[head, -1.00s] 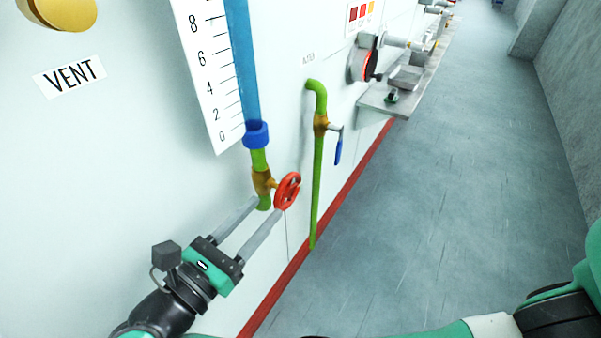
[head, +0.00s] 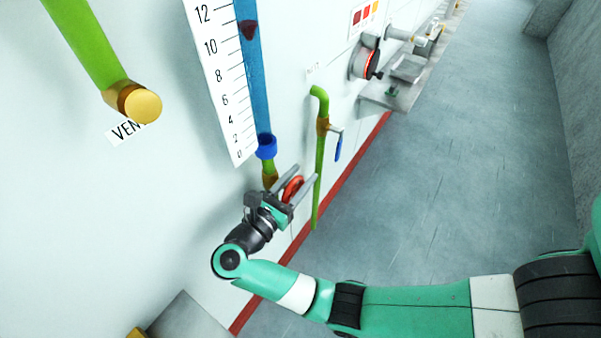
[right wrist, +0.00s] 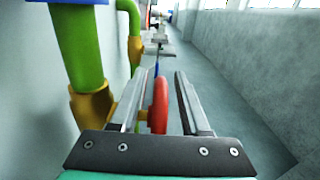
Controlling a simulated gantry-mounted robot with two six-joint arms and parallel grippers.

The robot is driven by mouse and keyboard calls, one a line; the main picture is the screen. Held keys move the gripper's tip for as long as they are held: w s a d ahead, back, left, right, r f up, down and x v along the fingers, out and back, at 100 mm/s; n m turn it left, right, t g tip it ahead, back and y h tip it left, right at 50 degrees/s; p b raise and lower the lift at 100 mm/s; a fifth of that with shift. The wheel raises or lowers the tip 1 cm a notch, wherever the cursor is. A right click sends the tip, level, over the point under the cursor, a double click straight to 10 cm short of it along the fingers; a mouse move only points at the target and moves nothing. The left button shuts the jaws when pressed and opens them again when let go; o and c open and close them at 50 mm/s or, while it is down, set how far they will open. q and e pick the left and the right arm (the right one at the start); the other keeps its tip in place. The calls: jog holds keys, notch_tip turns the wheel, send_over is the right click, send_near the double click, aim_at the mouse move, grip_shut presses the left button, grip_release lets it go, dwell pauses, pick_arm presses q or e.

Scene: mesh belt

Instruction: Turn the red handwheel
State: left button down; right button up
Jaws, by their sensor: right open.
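The red handwheel (head: 291,188) sits on a brass valve (head: 270,180) below the blue gauge tube (head: 253,75). My right gripper (head: 305,173) is at the wheel, open, with one finger on each side of it. In the right wrist view the wheel (right wrist: 159,103) stands edge-on between the two fingers of the gripper (right wrist: 160,74). A gap shows between the wheel and the right finger. The wheel is close to the left finger, and I cannot tell whether they touch. My left gripper is not in view.
A green pipe (head: 319,165) with a blue lever (head: 338,147) stands just right of the wheel. A grey shelf (head: 385,98) with fittings juts from the wall farther along. A vent pipe (head: 85,45) is at upper left. The floor (head: 450,170) to the right is clear.

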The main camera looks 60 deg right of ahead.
jog(key=shift+d, duration=0.2)
grip_shut()
